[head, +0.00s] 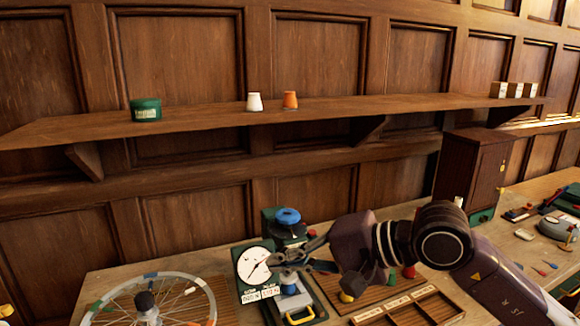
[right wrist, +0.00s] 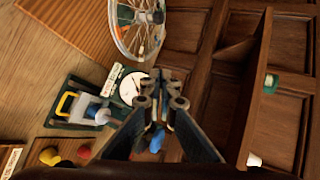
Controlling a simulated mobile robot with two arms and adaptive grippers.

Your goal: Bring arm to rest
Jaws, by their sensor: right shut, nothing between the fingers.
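My right arm comes in from the right in the head view, dark purple with a black wrist. My right gripper (head: 283,260) points left, in front of the dial device with its blue knob. Its fingers are shut with nothing between them. In the right wrist view the gripper (right wrist: 160,82) shows its fingers together, with the white dial (right wrist: 131,88) beyond them to the left. Part of the device is hidden behind the gripper in the head view. My left gripper is not in view.
A spoked wheel (head: 183,283) lies left on the bench. A wooden compartment tray (head: 440,312) is under my right arm. The shelf (head: 205,118) above holds a green tin (head: 146,109), a white cup (head: 254,102) and an orange cup (head: 290,100). A wooden cabinet (head: 466,172) stands behind the arm.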

